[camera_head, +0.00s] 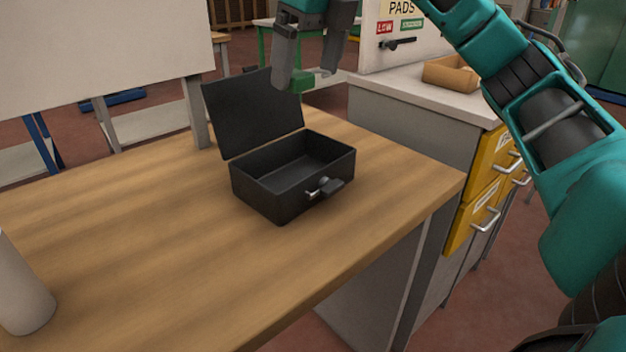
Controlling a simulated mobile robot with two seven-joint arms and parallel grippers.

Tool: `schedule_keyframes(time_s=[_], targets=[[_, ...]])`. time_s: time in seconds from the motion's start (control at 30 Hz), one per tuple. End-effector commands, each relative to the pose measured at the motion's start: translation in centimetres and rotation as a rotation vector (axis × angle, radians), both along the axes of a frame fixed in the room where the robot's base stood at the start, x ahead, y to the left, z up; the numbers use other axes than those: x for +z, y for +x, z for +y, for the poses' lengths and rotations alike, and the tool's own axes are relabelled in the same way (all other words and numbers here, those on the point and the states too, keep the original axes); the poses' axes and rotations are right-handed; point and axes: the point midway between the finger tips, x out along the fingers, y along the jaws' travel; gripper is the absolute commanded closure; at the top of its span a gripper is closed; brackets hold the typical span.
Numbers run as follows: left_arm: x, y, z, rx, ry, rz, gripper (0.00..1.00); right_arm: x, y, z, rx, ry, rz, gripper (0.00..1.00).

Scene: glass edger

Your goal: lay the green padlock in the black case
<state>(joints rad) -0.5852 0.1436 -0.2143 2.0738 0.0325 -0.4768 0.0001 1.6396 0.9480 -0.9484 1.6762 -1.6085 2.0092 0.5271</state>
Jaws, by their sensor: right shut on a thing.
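The black case (255,192) stands on the wooden table with its lid (250,110) swung open towards the back. Its inside looks empty. My right gripper (307,82) hangs above and behind the case, near the top right of the lid. It is shut on the green padlock (304,79), which shows as a small green block between the fingers. The fingers hide part of the padlock. My left gripper is not in view.
A pale cylinder (22,290) stands at the table's left front. The wooden table (130,235) is otherwise clear around the case. A grey cabinet with yellow drawers (473,225) stands to the right, with a tan tray (452,73) on top. A white board (100,50) rises behind the table.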

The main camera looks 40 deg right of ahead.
Motion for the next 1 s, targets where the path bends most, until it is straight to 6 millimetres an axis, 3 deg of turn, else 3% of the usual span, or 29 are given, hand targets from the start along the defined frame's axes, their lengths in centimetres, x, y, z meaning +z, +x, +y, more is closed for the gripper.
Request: schedule_keyframes(time_s=[0.03, 0.4, 0.53, 0.77, 1.0], targets=[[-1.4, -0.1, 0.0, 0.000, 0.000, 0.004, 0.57, -2.1, 0.0, 0.0, 0.001, 0.000, 0.006, 0.43], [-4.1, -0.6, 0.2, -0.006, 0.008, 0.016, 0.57, -11.5, -0.1, -0.1, 0.001, -0.001, 0.005, 0.43], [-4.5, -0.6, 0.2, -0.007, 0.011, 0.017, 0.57, -13.5, -0.1, 0.0, 0.001, -0.001, 0.002, 0.43], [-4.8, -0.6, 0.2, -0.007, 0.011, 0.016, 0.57, -15.0, 0.0, 0.0, 0.001, 0.000, 0.002, 0.43], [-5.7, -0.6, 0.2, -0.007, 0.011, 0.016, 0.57, -18.4, -0.1, 0.0, 0.002, -0.001, 0.002, 0.43]])
